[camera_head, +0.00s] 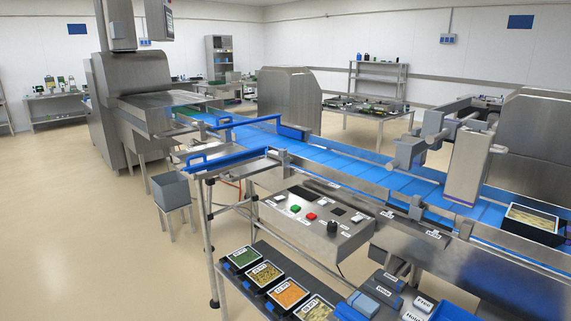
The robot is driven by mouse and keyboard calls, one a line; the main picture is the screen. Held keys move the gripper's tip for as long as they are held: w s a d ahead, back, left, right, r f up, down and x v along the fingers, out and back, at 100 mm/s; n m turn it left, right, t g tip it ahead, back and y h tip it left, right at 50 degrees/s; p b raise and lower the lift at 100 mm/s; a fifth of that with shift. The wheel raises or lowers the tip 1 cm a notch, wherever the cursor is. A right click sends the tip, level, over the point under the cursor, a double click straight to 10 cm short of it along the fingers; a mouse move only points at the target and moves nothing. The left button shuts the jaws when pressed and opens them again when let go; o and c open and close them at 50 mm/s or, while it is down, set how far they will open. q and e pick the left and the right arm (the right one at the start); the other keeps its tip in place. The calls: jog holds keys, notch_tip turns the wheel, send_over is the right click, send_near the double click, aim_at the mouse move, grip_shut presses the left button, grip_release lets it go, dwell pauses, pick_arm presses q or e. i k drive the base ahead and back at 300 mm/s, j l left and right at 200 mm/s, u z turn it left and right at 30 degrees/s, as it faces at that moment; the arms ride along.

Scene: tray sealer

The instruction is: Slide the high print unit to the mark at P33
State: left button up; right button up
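A tall silver box-shaped unit (467,165) hangs over the blue conveyor at the right, held on a metal bracket and crossbars; it looks like the print unit, but I cannot read a name on it. Small white labels (433,234) sit along the conveyor's front rail; their writing is too small to tell which is P33. Neither of my grippers shows in the head view.
The blue conveyor (350,160) runs from the sealer at left to the right edge. A filled black tray (532,222) lies on it right of the unit. A control box (315,222) and several food trays stand in front. A grey bin (171,191) is at left; the left floor is open.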

aim_at(472, 150)
jog(key=z, duration=1.25)
